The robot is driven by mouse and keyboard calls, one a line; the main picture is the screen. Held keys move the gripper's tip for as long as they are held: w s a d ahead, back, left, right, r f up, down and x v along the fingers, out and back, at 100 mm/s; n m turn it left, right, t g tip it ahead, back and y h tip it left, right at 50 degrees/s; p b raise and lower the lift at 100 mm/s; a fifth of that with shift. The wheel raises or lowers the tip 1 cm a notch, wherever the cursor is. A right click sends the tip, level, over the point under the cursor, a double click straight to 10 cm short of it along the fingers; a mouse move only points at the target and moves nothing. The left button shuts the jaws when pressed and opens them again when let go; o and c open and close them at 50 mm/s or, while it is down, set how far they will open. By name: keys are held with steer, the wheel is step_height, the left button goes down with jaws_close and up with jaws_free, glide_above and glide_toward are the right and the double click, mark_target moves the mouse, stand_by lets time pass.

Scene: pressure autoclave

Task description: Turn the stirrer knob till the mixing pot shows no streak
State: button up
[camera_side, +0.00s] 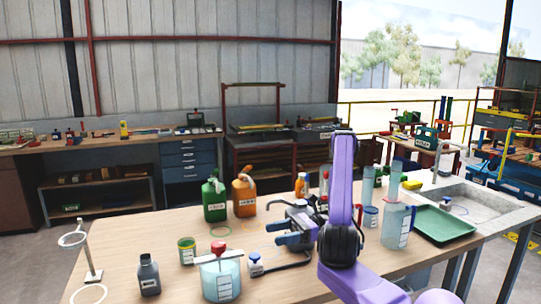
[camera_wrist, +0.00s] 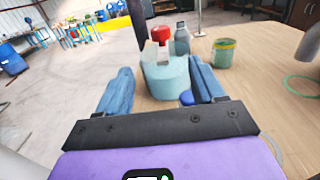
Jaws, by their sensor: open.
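The mixing pot (camera_side: 222,281) is a pale teal vessel with a white label, standing near the front of the wooden table. A red stirrer knob (camera_side: 219,246) sits on a pale bar across its top. In the wrist view the pot (camera_wrist: 165,82) is ahead between my fingers, with the red knob (camera_wrist: 161,35) above it. I cannot make out a streak in the pot. My gripper (camera_side: 278,233) is open and empty, to the right of the pot and apart from the knob. Its two blue fingers also show in the wrist view (camera_wrist: 160,70).
A dark grey bottle (camera_side: 149,276) and a green-yellow tin (camera_side: 187,251) stand left of the pot. A small blue-capped bottle (camera_side: 255,265) is close on its right. Green (camera_side: 214,203) and orange (camera_side: 245,197) jugs stand behind. A ring stand (camera_side: 92,262) is at the far left.

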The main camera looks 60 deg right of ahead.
step_height(320, 180, up, 24)
steer(key=w+a+m+g, duration=0.1)
steer(key=w+m, duration=0.1)
steer(key=m, duration=3.3)
steer(key=shift+w+a+y, duration=0.15)
steer(key=shift+w+y, duration=0.1)
steer(key=shift+y, duration=0.15)
steer(key=shift+r, duration=0.1)
